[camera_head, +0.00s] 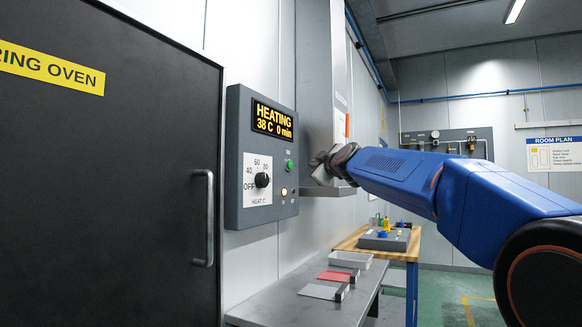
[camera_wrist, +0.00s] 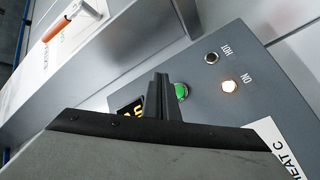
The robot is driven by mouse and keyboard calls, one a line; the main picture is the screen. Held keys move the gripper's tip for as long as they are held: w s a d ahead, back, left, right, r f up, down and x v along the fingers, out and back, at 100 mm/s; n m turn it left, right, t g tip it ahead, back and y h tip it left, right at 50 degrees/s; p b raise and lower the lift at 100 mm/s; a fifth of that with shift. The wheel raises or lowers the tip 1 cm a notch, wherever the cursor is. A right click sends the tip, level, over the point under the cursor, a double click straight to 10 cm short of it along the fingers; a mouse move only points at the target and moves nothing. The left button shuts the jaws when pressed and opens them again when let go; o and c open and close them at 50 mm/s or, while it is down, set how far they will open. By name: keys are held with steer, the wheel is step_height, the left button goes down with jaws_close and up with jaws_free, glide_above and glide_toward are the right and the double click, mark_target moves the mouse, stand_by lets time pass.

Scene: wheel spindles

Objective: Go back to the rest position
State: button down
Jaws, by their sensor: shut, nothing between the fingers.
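My gripper (camera_head: 318,168) is at the end of my blue arm, beside the right side of the oven's control box (camera_head: 232,150). In the wrist view my gripper (camera_wrist: 160,80) has its fingers together and empty, pointing toward the green button (camera_wrist: 181,92). I cannot tell whether it touches the button. The display (camera_head: 273,120) reads "HEATING 38 C 0 min". The heat knob (camera_head: 262,180) is on the box's front. The ON lamp (camera_wrist: 229,87) is lit and the HOT lamp (camera_wrist: 211,58) is dark.
The dark curing oven door (camera_head: 100,160) with a vertical handle (camera_head: 209,218) is at the left. A grey bench (camera_head: 300,308) with a tray (camera_head: 350,259) and coloured plates is below. A wooden table (camera_head: 352,240) stands behind. Green floor (camera_head: 450,285) is open at right.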

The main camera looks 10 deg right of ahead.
steer(key=shift+f, duration=0.1)
steer(key=s+d+f+m+g+h, duration=0.1)
steer(key=s+d+f+m+g, duration=0.2)
steer(key=s+f, duration=2.4)
steer(key=s+d+f+m+g+h, duration=0.1)
steer(key=s+d+f+m+g, duration=0.2)
steer(key=s+f, duration=2.4)
steer(key=f+m+g, duration=0.1)
steer(key=m+g, duration=0.4)
steer(key=g, duration=0.2)
steer(key=shift+s+f+g+h, duration=0.2)
steer(key=shift+f+g+h, duration=0.1)
steer(key=shift+g, duration=0.1)
